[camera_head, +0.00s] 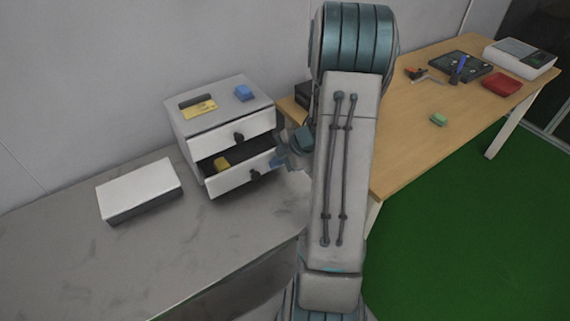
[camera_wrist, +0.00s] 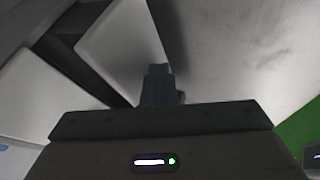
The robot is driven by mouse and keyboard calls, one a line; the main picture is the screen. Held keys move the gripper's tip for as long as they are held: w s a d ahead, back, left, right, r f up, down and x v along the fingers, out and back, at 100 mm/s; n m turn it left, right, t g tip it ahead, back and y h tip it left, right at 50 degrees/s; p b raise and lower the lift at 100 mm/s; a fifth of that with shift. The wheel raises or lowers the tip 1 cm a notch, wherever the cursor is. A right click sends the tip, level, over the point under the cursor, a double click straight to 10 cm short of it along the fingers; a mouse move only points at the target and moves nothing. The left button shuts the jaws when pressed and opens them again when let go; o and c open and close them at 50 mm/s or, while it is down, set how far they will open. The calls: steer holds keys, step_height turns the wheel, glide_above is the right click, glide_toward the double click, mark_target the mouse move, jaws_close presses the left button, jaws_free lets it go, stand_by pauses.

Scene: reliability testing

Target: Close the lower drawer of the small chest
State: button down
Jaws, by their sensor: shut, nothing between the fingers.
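The small chest (camera_head: 183,125) is white with a grey top and stands on the grey counter by the wall. Its lower drawer (camera_head: 230,182) is pulled out, with a dark knob on its front and a yellow item (camera_head: 221,163) inside.
A white box (camera_head: 139,190) lies on the counter (camera_head: 200,240) left of the chest. A blue block (camera_head: 243,92) and a yellow item (camera_head: 200,108) are on the chest top. A wooden table (camera_head: 400,140) with tools and a red tray (camera_head: 502,84) stands at right.

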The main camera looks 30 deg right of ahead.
mark_target(269, 153)
steer(key=w+p, duration=0.2)
steer(key=w, duration=0.2)
steer(key=shift+r, duration=0.15)
steer(key=shift+w+a, duration=0.1)
steer(key=shift+w, duration=0.35)
steer(key=shift+s, duration=0.15)
